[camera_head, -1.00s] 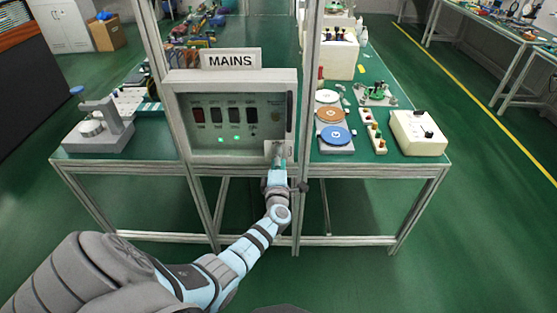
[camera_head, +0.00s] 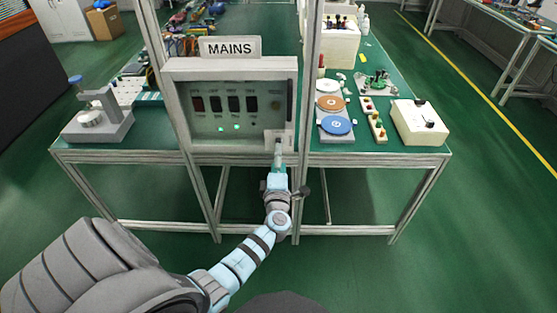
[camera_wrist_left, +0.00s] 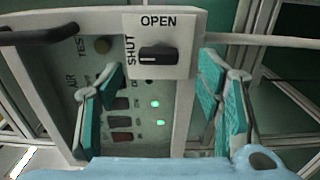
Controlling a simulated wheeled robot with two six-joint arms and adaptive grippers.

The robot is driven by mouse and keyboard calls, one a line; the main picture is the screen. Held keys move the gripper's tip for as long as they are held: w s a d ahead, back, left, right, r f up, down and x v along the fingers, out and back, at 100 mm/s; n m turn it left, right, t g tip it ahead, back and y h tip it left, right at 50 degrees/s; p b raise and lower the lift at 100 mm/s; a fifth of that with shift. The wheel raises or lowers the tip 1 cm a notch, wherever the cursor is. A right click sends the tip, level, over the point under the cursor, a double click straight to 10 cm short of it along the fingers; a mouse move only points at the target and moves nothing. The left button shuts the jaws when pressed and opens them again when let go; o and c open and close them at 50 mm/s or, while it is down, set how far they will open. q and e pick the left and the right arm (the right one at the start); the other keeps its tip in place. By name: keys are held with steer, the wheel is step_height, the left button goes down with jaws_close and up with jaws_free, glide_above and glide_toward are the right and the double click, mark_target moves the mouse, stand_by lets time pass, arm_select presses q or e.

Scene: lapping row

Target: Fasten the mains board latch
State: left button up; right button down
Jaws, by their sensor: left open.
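The mains board (camera_head: 187,148) is a pale framed panel under a MAINS sign. Its latch (camera_wrist_left: 157,56) is a dark knob on a pale plate marked OPEN and SHUT in the left wrist view. The knob's bar lies crosswise in that view, level with the word SHUT beside it. In the head view the latch plate (camera_head: 285,139) is at the board's lower right corner. My left gripper (camera_head: 278,153) is just in front of it. Its teal fingers (camera_wrist_left: 165,92) are spread apart, with nothing between them, and the knob is beyond them. My right gripper is not in view.
The board carries dark switches (camera_head: 234,104) and two lit green lamps (camera_head: 221,129). A dark bar handle (camera_wrist_left: 40,36) projects near the latch. Discs (camera_head: 335,125) and a cream box (camera_head: 420,122) stand on the bench to the right. A grey device (camera_head: 98,122) is at left.

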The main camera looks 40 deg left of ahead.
arm_select(q)
steer(key=v, duration=0.7)
steer(key=shift+r, duration=0.1)
